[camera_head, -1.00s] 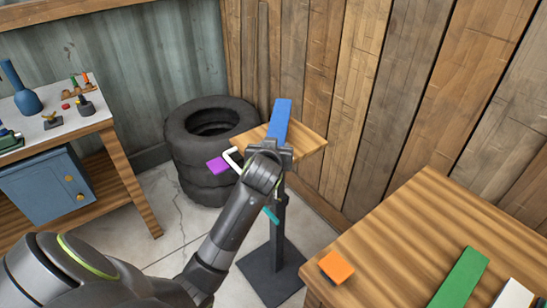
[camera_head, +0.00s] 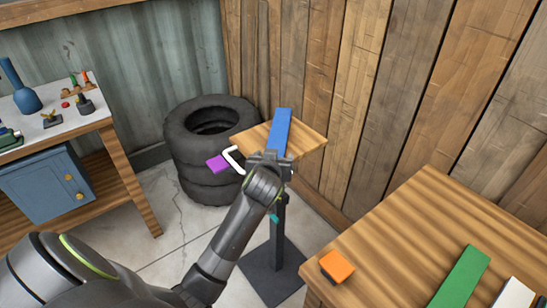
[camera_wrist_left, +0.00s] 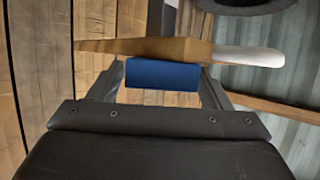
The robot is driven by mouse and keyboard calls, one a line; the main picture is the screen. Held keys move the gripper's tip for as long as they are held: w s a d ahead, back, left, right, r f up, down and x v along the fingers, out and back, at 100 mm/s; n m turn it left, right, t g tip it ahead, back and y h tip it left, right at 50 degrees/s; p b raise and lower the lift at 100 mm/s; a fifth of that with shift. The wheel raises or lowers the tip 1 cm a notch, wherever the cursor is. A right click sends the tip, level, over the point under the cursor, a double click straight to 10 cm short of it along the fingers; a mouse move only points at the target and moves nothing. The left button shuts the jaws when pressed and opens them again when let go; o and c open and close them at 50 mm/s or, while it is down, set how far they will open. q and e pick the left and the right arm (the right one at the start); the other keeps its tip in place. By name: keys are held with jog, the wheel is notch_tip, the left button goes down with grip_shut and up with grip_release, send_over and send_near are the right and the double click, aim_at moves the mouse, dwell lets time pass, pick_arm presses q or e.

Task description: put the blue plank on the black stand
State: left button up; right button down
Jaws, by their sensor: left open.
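The blue plank (camera_head: 281,130) lies lengthwise on the wooden top (camera_head: 308,142) of the black stand (camera_head: 279,235), its near end toward me. In the left wrist view, the plank's blue end (camera_wrist_left: 162,83) lies against the wooden top's edge (camera_wrist_left: 140,46). My left gripper (camera_head: 270,157) is at this near end. Its fingers are open on either side of the plank, with small gaps visible in the wrist view (camera_wrist_left: 162,95). My left arm hides part of the stand's post. My right gripper is not in view.
A purple piece (camera_head: 217,163) and a white piece (camera_head: 234,158) are at the wooden top's left edge. Stacked tyres (camera_head: 205,150) stand close behind. A wooden table (camera_head: 400,240) at right holds orange (camera_head: 337,266), green (camera_head: 461,280) and white (camera_head: 514,295) pieces. A workbench (camera_head: 95,125) stands left.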

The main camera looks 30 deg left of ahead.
pick_arm(q)
jog(key=shift+r, duration=0.15)
jog(key=v, duration=1.2)
jog(key=shift+a, duration=0.1)
